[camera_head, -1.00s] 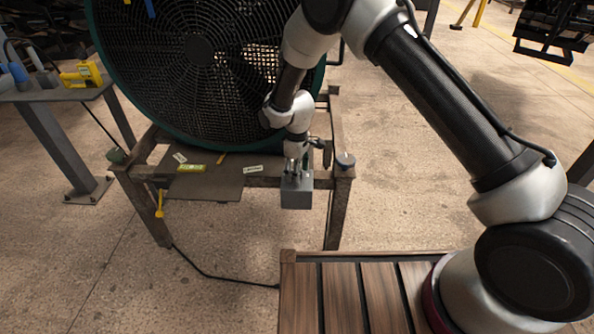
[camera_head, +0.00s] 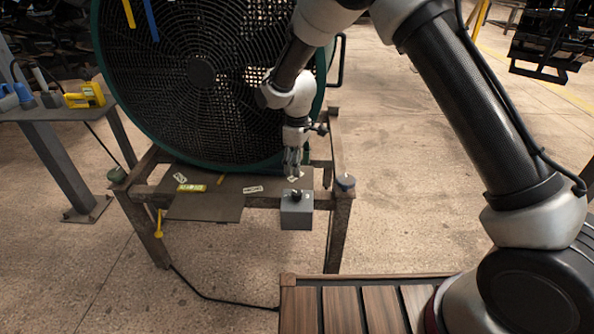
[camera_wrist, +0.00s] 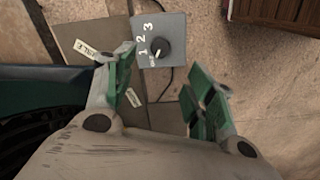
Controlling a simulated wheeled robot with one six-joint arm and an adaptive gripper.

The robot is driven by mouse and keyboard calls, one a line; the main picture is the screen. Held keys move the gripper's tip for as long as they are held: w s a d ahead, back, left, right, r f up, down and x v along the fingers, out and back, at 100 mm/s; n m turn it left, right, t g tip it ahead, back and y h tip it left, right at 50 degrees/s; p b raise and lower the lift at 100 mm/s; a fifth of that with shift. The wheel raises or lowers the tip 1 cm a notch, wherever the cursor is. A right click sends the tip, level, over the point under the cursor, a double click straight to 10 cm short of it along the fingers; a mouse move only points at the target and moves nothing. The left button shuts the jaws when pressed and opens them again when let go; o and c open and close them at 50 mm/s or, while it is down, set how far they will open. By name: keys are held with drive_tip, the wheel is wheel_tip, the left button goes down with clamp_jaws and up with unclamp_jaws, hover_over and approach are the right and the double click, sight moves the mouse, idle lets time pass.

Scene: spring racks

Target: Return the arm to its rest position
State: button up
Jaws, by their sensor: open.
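My gripper (camera_head: 292,172) hangs pointing down just above a grey control box (camera_head: 297,214) in the head view. A gap shows between its fingertips and the box's knob. In the wrist view, my gripper (camera_wrist: 165,95) has its green-padded fingers spread apart with nothing between them. The grey box (camera_wrist: 172,28) lies beyond the fingertips there, with a black knob (camera_wrist: 160,47) and the numbers 1, 2 and 3 on its face. The knob's white mark shows, but I cannot tell its exact setting.
A large round fan (camera_head: 165,75) in a green ring stands behind my gripper, on a rusty metal frame (camera_head: 337,240). A grey table (camera_head: 50,113) with a yellow tool (camera_head: 86,95) is at left. Concrete floor (camera_head: 400,180) is open to the right.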

idle(0.3)
drive_tip(key=s+d+r+m+t, duration=0.2)
drive_tip(key=s+d+r+m, duration=0.4)
drive_tip(key=s+d+r, duration=0.9)
drive_tip(key=s+d+r+m+t, duration=0.2)
drive_tip(key=s+d+r+m, duration=0.5)
drive_tip(key=s+d+r, duration=0.8)
drive_tip(key=s+d, duration=0.1)
drive_tip(key=d, duration=0.6)
